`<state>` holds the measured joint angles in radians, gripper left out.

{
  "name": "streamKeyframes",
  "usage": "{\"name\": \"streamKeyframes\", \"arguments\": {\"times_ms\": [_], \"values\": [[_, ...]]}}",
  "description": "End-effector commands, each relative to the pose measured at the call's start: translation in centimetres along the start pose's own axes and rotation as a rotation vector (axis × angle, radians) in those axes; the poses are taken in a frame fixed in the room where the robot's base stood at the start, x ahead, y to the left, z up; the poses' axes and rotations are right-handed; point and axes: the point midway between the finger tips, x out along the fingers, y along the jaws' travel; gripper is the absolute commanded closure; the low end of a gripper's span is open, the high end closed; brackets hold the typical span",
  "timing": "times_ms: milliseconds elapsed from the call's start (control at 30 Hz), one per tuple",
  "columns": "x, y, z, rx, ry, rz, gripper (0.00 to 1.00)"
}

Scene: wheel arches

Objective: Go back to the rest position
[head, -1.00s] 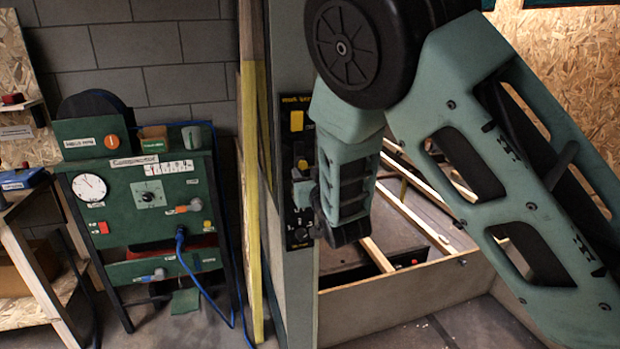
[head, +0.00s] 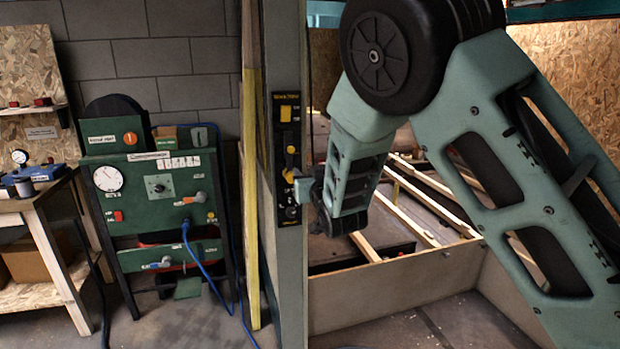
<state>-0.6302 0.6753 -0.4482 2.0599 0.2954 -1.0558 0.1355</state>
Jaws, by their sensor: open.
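My arm comes in from the right in the head view and folds down at a large black round joint. My gripper (head: 314,204) is at its lower end, pointing left and down, in front of the grey post (head: 292,270). It is open, with nothing seen between its fingers; its far side is partly hidden. Just left of it is a narrow black control panel (head: 287,110) on the post, with yellow parts and dark knobs. The gripper overlaps the panel's lower right edge in the picture; I cannot tell whether they touch.
A green machine (head: 158,188) with a dial and blue hose stands left of the post. A wooden bench (head: 45,200) is at the far left. A low-walled bay (head: 400,290) with wooden slats lies behind my arm. Floor shows between machine and post.

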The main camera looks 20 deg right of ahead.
Motion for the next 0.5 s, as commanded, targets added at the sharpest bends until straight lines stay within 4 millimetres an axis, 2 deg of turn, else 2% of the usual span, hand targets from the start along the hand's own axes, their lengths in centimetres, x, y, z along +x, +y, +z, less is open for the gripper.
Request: {"name": "streamKeyframes", "arguments": {"times_ms": [367,500], "values": [[0.0,-0.1,0.0,0.002,-0.006,-0.001,0.58],[-1.6,-1.3,1.3,0.038,-0.132,-0.021,0.58]]}}
